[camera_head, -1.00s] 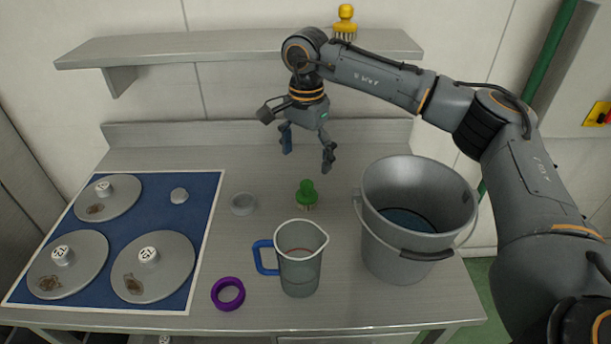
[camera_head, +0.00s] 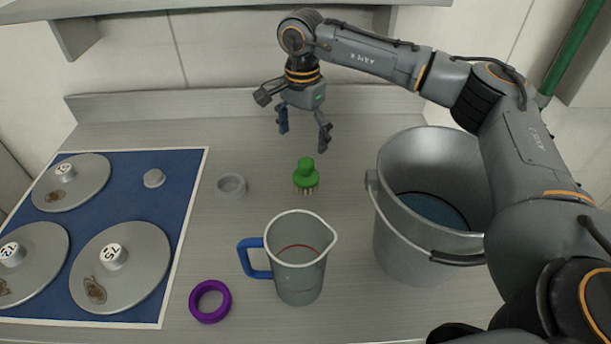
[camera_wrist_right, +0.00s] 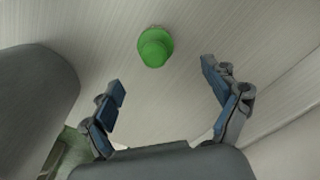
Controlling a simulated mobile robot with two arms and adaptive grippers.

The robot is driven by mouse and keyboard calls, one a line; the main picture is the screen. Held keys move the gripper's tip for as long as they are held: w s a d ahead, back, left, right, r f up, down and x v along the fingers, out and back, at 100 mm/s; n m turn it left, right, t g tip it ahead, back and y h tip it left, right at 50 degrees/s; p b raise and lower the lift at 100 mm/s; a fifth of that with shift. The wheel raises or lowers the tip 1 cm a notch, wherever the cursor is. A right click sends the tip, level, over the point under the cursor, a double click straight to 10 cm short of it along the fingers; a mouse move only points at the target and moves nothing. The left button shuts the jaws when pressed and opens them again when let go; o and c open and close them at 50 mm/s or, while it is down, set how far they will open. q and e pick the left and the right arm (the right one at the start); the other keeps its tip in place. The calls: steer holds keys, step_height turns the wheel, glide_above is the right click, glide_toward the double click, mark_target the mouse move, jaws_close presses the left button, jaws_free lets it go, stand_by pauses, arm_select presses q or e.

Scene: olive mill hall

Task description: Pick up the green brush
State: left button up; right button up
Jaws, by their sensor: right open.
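The green brush (camera_head: 306,174) stands on the metal worktop with its knob up and its bristles down. It is behind the measuring jug. My right gripper (camera_head: 302,138) is open and empty, above and behind the brush in the head view. In the right wrist view the brush (camera_wrist_right: 155,47) shows beyond the fingertips, between the two spread fingers (camera_wrist_right: 163,78), and they do not touch it. My left gripper is not in view.
A measuring jug (camera_head: 298,268) with a blue handle stands in front of the brush. A grey bucket (camera_head: 408,235) is to the right, under my right arm. A small grey ring-shaped dish (camera_head: 231,186), a purple ring (camera_head: 210,302) and a blue mat (camera_head: 122,205) with lidded discs lie left.

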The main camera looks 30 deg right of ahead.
mark_target(303, 159)
step_height(303, 159, down, 6)
steer(key=shift+s+r+p, duration=0.1)
steer(key=shift+s+p, duration=0.05)
steer(key=shift+p, duration=0.25)
steer(key=f, duration=0.1)
steer(key=f+p, duration=0.1)
steer(key=f, duration=0.2)
steer(key=shift+s+d+f+p, duration=0.1)
steer(key=shift+s+d+p, duration=0.05)
steer(key=shift+s+p, duration=0.2)
steer(key=shift+w+f, duration=0.1)
steer(key=shift+f, duration=0.55)
steer(key=shift+r, duration=0.1)
steer(key=c, duration=1.3)
